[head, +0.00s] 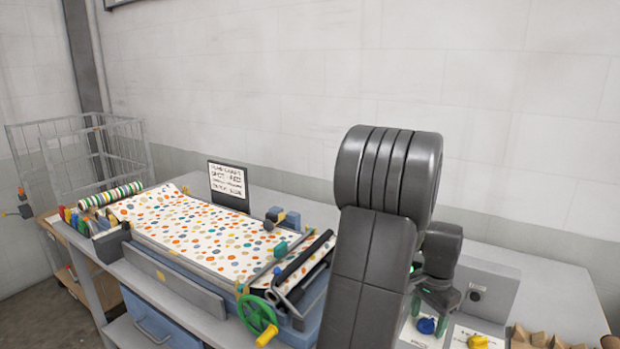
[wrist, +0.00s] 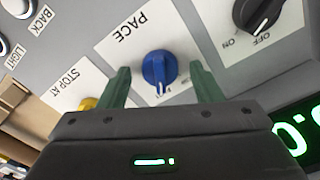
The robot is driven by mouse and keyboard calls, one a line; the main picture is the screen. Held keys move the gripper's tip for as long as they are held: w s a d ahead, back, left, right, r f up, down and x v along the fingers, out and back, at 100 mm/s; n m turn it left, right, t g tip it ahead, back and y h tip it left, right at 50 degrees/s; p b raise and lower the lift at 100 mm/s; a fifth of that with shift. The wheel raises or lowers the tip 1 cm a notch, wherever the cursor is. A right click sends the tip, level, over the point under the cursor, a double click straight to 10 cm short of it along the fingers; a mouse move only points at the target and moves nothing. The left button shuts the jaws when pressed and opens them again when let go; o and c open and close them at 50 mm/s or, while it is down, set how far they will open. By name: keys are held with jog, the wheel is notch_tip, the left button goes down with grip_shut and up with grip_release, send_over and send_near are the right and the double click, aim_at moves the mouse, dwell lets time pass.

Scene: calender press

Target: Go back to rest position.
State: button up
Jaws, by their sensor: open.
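My gripper (wrist: 159,70) is open, with its two green fingers spread on either side of a blue knob (wrist: 158,72) in the wrist view. The knob sits on a white plate marked PACE (wrist: 125,35), and the fingers look apart from it. In the head view my gripper (head: 428,298) is low over the control panel at the right, just above the blue knob (head: 427,326). My arm hides part of the panel and the press's right end.
The calender press (head: 160,275) with spotted sheet (head: 190,230) and green handwheel (head: 257,314) lies left of my arm. A yellow knob (head: 477,342), grey box (head: 485,290) and black switch (wrist: 258,14) are near my gripper. A sign (head: 228,184) stands behind. Space above is clear.

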notch_tip(320, 180, up, 14)
notch_tip(320, 180, down, 14)
jog(key=shift+r, duration=0.25)
jog(key=shift+f, duration=0.3)
jog(key=n, duration=0.5)
jog(key=shift+n, duration=0.4)
jog(key=n, duration=0.6)
jog(key=shift+r+p, duration=0.15)
jog(key=shift+p, duration=0.25)
notch_tip(320, 180, up, 11)
jog(key=shift+b, duration=0.4)
